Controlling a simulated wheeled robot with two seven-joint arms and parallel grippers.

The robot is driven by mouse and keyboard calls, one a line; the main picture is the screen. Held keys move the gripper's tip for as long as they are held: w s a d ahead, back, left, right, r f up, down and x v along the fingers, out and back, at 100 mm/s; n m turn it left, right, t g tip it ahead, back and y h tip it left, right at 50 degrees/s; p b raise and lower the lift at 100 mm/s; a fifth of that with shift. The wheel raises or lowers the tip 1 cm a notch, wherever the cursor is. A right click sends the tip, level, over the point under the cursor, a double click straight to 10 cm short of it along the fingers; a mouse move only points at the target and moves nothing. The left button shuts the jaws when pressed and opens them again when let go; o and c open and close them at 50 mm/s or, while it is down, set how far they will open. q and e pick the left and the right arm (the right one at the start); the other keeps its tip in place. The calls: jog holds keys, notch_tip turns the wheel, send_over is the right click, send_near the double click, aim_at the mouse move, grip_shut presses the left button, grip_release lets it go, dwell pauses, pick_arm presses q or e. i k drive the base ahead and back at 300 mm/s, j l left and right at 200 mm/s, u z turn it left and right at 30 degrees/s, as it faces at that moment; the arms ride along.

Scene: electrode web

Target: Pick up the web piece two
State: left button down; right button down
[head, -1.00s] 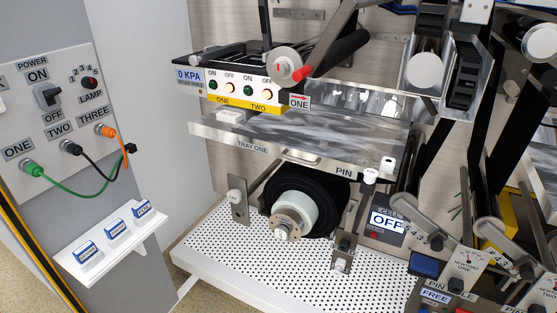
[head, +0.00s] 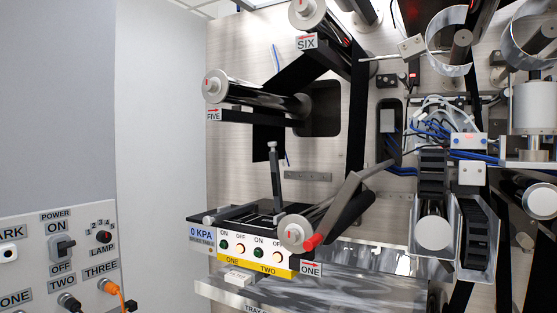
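No gripper of mine is in view. No piece here is labelled web piece two. One black web strip (head: 268,146) hangs below the roller marked FIVE (head: 258,97), its lower end above the black-topped table (head: 240,217). Another black strip (head: 357,115) runs down from near the roller marked SIX (head: 325,30) toward the roller marked ONE (head: 296,234). The table's front has ON and OFF buttons over a yellow strip (head: 248,262) marked ONE and TWO. I cannot tell whether a loose web piece lies on the dark table top.
A metal tray (head: 350,283) juts out below the table. A switch panel (head: 60,262) with a power switch and cables stands at lower left. Tubes, cable chains (head: 432,185) and metal rollers crowd the right. The white wall between panel and machine is clear.

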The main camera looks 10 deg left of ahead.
aim_at(260, 220)
jog(key=i+l, duration=0.3)
jog(key=i, duration=0.2)
jog(key=i+l, duration=0.3)
jog(key=i, duration=0.2)
